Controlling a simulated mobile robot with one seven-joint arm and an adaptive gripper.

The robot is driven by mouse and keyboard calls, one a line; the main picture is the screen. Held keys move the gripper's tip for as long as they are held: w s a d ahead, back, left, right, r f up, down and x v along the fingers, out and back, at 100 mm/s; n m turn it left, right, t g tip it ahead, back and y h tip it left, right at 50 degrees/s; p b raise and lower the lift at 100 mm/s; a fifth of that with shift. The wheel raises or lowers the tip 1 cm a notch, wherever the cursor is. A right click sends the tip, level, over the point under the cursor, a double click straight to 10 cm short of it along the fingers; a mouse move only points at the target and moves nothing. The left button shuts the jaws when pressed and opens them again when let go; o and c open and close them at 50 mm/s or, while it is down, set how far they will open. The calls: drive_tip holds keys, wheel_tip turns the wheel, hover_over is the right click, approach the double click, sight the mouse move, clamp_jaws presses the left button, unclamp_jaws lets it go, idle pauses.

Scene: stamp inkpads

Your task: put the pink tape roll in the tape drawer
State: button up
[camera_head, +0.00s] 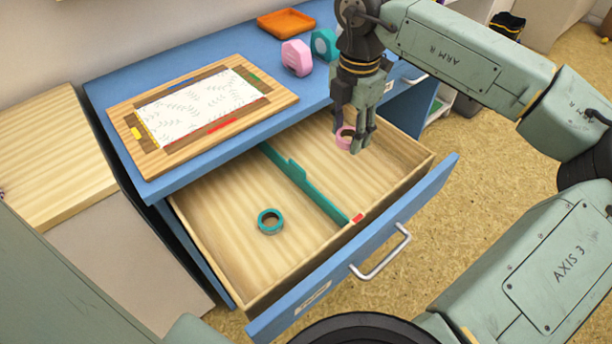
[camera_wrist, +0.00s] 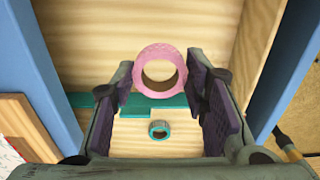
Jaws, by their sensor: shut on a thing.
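The pink tape roll (camera_head: 345,138) is held between the fingertips of my gripper (camera_head: 354,133). In the wrist view the pink tape roll (camera_wrist: 151,52) sits between the two dark finger pads of the gripper (camera_wrist: 160,85), its hole facing the camera. The open drawer (camera_head: 405,188) lies below, and the roll is over its right compartment; how high above the floor is hard to tell. A teal divider (camera_head: 305,184) splits the drawer. A teal tape roll (camera_head: 270,221) lies in the left compartment; it also shows in the wrist view (camera_wrist: 159,130).
The blue desk top (camera_head: 170,177) overhangs the back of the drawer. It bears a framed board (camera_head: 200,110), a pink dispenser (camera_head: 297,57), a teal dispenser (camera_head: 323,44) and an orange tray (camera_head: 286,23). The divider has a raised step. Bare floor surrounds the teal roll.

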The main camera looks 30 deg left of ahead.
sight(343, 174)
wheel_tip(343, 174, down, 9)
drive_tip(key=shift+s+r+p, duration=0.1)
drive_tip(key=shift+p, duration=0.5)
drive_tip(key=shift+f, duration=0.4)
drive_tip(key=shift+f, duration=0.1)
drive_tip(key=shift+f, duration=0.1)
drive_tip(key=o, duration=0.8)
drive_tip(key=shift+o, duration=0.2)
drive_tip(key=shift+r, duration=0.35)
wheel_tip(343, 174, up, 12)
drive_tip(key=shift+f+b, duration=0.15)
drive_tip(key=shift+b, duration=0.3)
